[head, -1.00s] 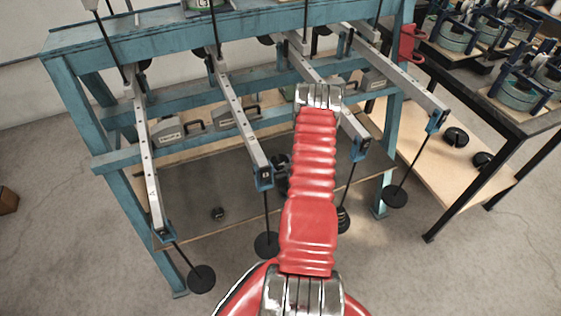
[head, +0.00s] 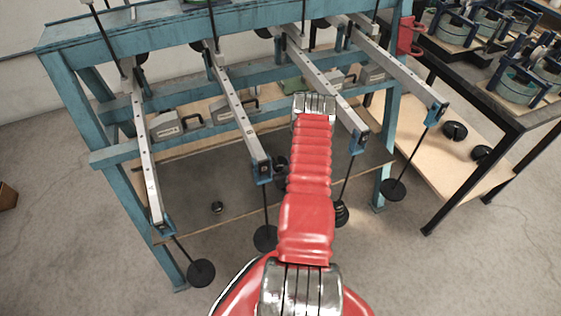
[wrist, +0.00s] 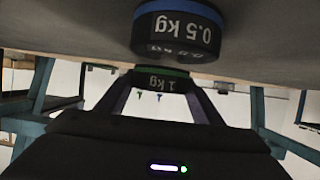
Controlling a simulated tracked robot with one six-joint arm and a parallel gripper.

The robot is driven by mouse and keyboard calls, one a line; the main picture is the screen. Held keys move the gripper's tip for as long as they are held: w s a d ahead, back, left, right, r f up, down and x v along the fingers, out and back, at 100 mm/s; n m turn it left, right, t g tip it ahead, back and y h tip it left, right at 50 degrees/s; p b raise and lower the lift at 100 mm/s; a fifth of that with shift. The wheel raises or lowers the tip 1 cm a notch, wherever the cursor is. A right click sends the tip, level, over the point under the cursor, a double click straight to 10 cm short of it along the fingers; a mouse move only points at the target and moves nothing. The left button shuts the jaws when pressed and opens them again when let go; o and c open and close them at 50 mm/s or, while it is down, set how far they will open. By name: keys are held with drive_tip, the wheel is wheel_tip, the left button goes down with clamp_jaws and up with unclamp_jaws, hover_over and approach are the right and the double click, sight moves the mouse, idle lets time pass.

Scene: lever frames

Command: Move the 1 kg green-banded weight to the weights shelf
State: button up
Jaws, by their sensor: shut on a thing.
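The 1 kg green-banded weight (wrist: 162,84) is dark, with its label upside down in the wrist view. My gripper (wrist: 158,90) is shut on it, one finger at each side. A larger-looking 0.5 kg weight (wrist: 178,30) with a blue band shows above it in that view, against a grey-brown surface (wrist: 70,25). I cannot tell whether the two weights touch. In the head view my red arm hides my gripper and the held weight. A wooden shelf with dark round weights (head: 454,131) is at right; I cannot tell if it is the weights shelf.
The blue lever frame (head: 75,120) has several long metal levers (head: 240,120) with hanging dark discs (head: 201,272) in front. Its low board (head: 190,195) carries a small dark weight (head: 217,207). A black table (head: 500,105) with green-grey devices stands at right. Open floor lies in front.

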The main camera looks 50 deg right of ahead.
drive_tip(key=shift+f, duration=1.15)
drive_tip(key=o, duration=1.6)
drive_tip(key=shift+f, duration=0.2)
drive_tip(key=shift+o, duration=0.2)
drive_tip(key=shift+s+r, duration=0.15)
drive_tip(key=v, duration=1.1)
drive_tip(key=shift+s+a+r, duration=0.15)
drive_tip(key=shift+s+a, duration=0.05)
drive_tip(key=shift+s, duration=0.1)
drive_tip(key=shift+w, duration=0.1)
